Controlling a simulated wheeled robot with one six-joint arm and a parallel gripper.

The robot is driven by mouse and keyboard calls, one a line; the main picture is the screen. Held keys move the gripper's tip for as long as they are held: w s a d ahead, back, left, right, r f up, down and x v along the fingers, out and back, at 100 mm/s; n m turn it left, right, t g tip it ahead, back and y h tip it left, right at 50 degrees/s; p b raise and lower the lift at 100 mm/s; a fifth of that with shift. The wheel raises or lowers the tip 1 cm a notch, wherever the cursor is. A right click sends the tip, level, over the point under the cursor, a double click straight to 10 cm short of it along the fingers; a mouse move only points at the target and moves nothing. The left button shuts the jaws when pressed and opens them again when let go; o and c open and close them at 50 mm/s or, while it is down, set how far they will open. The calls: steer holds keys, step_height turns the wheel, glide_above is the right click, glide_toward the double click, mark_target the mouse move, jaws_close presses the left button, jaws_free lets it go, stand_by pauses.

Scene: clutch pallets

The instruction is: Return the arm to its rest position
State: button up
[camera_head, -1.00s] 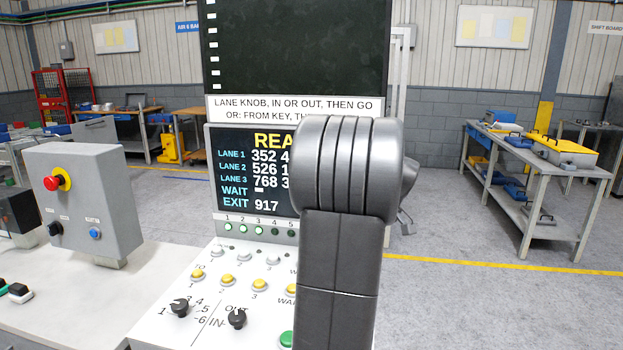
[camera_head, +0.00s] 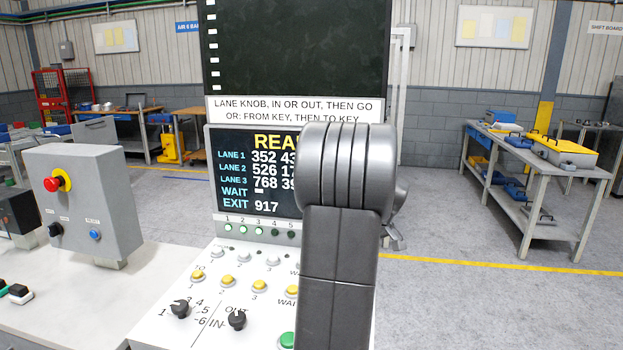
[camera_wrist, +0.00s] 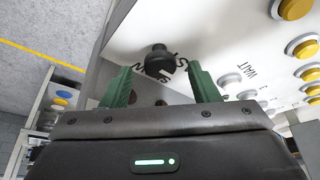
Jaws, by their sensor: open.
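My gripper shows in the wrist view (camera_wrist: 162,88) with its two green fingers apart and nothing between them. A black knob (camera_wrist: 160,58) on the white control panel (camera_wrist: 210,50) shows beyond the fingertips, apart from them as far as I can tell. In the head view my grey arm stands upright in front of the panel and covers the right part of the display (camera_head: 232,180). The fingers are hidden in the head view.
The panel carries a lane knob (camera_head: 180,309), an in/out knob (camera_head: 237,319), yellow buttons and a green button (camera_head: 287,340). A grey box with a red stop button (camera_head: 52,184) stands at left. A workbench (camera_head: 540,165) stands at right, with open floor before it.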

steer(key=shift+w+a+f, duration=0.2)
steer(key=shift+f, duration=0.45)
steer(key=shift+m, duration=0.4)
steer(key=shift+s+r+m+t+h+p, duration=0.15)
steer(key=shift+m+t+h+p, duration=0.2)
steer(key=shift+m, duration=0.25)
steer(key=shift+a+m+h, duration=0.2)
steer(key=shift+m+h, duration=0.55)
steer(key=shift+m, duration=1.25)
steer(key=shift+a+m+h+b, duration=0.15)
steer(key=shift+m+h+b, duration=0.8)
steer(key=shift+m, duration=1.85)
steer(key=shift+m+h, duration=0.25)
steer(key=shift+m, duration=0.05)
steer(key=v, duration=1.1)
steer(key=shift+w, duration=0.2)
